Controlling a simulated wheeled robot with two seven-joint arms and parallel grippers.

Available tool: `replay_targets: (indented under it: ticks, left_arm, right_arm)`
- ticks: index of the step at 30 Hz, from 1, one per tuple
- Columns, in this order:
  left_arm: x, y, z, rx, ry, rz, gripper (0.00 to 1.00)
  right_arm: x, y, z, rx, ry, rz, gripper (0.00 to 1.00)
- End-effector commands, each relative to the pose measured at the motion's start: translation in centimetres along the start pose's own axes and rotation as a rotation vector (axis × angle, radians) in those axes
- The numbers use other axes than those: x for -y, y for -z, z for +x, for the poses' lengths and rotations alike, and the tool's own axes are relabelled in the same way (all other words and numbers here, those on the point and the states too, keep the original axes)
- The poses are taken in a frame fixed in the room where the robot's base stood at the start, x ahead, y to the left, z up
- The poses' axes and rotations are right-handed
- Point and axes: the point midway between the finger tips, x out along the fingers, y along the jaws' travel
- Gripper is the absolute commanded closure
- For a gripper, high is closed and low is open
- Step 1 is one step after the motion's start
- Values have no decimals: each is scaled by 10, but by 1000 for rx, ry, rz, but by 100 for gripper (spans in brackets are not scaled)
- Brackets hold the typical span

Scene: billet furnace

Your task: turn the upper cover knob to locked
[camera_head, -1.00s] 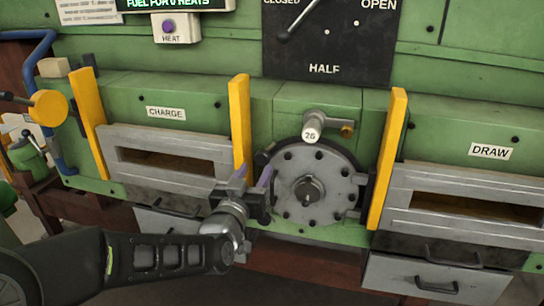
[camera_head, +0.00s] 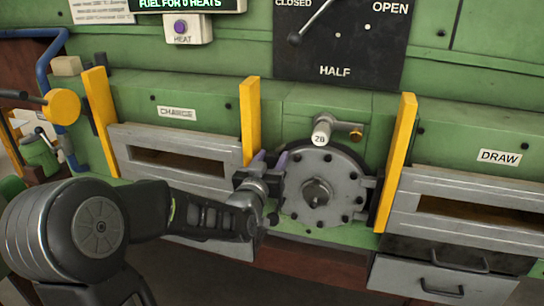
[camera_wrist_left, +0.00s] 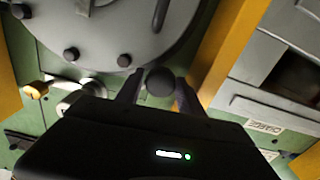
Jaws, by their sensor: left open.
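The round grey cover (camera_head: 325,205) with bolts around its rim is at the middle of the head view; it fills the upper left of the left wrist view (camera_wrist_left: 110,25). A dark round knob (camera_wrist_left: 160,80) stands at its edge, the upper-left one in the head view, where my gripper mostly hides it. My left gripper (camera_head: 269,163) is open at that edge, and in the wrist view its fingers lie on both sides of the knob. I cannot tell whether they touch it. Another dark knob (camera_head: 272,220) shows lower left. My right gripper is out of view.
A yellow post (camera_head: 250,120) stands close left of my gripper, and another (camera_head: 396,160) right of the cover. A grey handle marked 28 (camera_head: 322,130) sits just above the cover. The CHARGE (camera_head: 177,113) and DRAW (camera_head: 498,157) doors flank it.

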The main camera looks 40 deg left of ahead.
Motion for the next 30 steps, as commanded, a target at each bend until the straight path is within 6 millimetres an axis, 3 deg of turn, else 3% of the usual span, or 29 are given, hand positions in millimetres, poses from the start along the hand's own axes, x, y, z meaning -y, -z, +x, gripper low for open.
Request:
replay_targets:
  ticks: [8,24,30]
  left_arm:
    - [0,0,2,0,0,0,56]
    - [0,0,2,0,0,-1,98]
    - [0,0,2,0,0,2,100]
  right_arm:
    - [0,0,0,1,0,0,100]
    - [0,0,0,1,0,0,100]
    - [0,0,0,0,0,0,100]
